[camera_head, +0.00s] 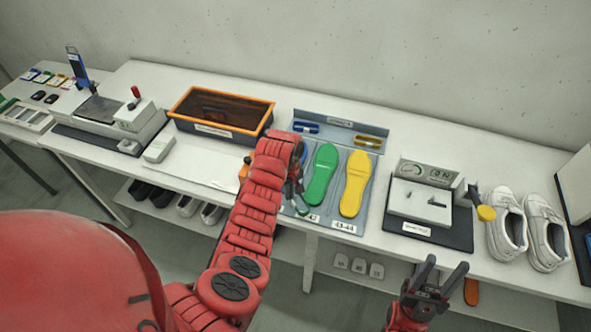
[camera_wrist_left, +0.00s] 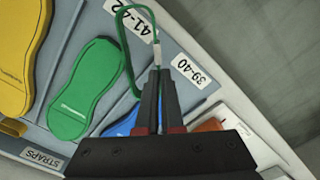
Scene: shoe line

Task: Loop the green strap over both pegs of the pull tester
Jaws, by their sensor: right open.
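The green strap (camera_wrist_left: 127,48) is a thin loop pinched between the closed fingers of my left gripper (camera_wrist_left: 157,76), hanging over the insole board. In the head view my left gripper (camera_head: 297,192) is over the board's left side, partly hidden by its arm. The pull tester (camera_head: 420,203) stands to the right on a dark mat, with a gauge, two small dark pegs (camera_head: 437,204) on its pale top and a yellow knob at its side. My right gripper (camera_head: 441,282) is open and empty in front of the tester, apart from it.
The insole board (camera_head: 377,200) holds blue, green (camera_head: 322,175) and yellow (camera_head: 355,183) insoles. Blue (camera_head: 306,127) and yellow (camera_head: 370,141) straps lie at its back. White shoes (camera_head: 507,224) stand right of the tester. An orange-rimmed bin (camera_head: 222,107) is behind left.

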